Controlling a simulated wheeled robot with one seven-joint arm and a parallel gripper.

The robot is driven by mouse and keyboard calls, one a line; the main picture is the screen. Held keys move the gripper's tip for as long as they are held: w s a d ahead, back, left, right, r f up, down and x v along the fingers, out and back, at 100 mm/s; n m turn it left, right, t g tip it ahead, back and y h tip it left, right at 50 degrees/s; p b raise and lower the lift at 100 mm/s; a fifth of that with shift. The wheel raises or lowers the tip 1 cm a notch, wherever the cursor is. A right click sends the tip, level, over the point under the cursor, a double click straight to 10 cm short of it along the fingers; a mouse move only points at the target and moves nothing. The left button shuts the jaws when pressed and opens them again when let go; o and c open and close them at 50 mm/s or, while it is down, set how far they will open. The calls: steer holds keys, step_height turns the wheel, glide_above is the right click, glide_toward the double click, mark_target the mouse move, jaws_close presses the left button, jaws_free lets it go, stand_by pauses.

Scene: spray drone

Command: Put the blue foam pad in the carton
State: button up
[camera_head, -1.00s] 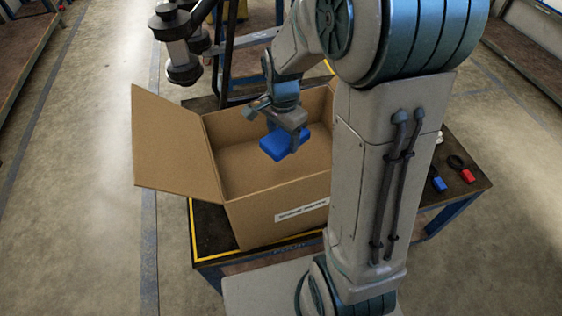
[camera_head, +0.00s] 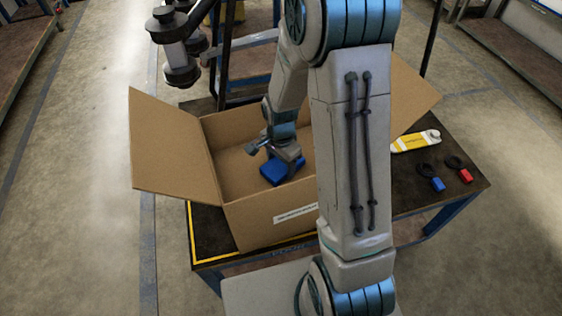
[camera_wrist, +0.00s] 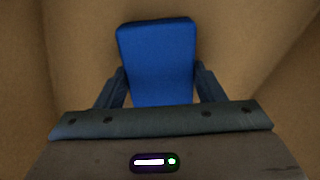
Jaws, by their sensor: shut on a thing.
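The blue foam pad (camera_head: 281,172) is held between the fingers of my gripper (camera_head: 284,154). In the wrist view the pad (camera_wrist: 158,62) sits between the two fingertips (camera_wrist: 162,88), with brown cardboard all around it. The open carton (camera_head: 262,218) stands on the table with its left flap (camera_head: 172,145) folded outward and its right flap (camera_head: 410,98) spread to the right. The pad and the gripper are within the carton's opening. My arm hides the carton's right part, and I cannot tell whether the pad touches the floor.
The dark table (camera_head: 405,215) carries a yellow and white item (camera_head: 416,142) and two black-ringed items with a blue end (camera_head: 438,184) and a red end (camera_head: 466,175), right of the carton. A dark-and-white structure (camera_head: 178,50) stands behind the carton.

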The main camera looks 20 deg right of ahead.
mark_target(281, 165)
steer(key=shift+f, duration=0.1)
steer(key=shift+f, duration=0.15)
steer(key=o, duration=0.9)
steer(key=shift+o, duration=0.2)
steer(key=shift+r, duration=0.2)
step_height(281, 165, up, 12)
steer(key=s+r+n+t, duration=0.3)
steer(key=s+r+n, duration=0.6)
steer(key=s+n, duration=0.3)
steer(key=shift+s+d+r, duration=0.15)
steer(key=shift+s+d, duration=0.25)
steer(key=shift+s, duration=1.05)
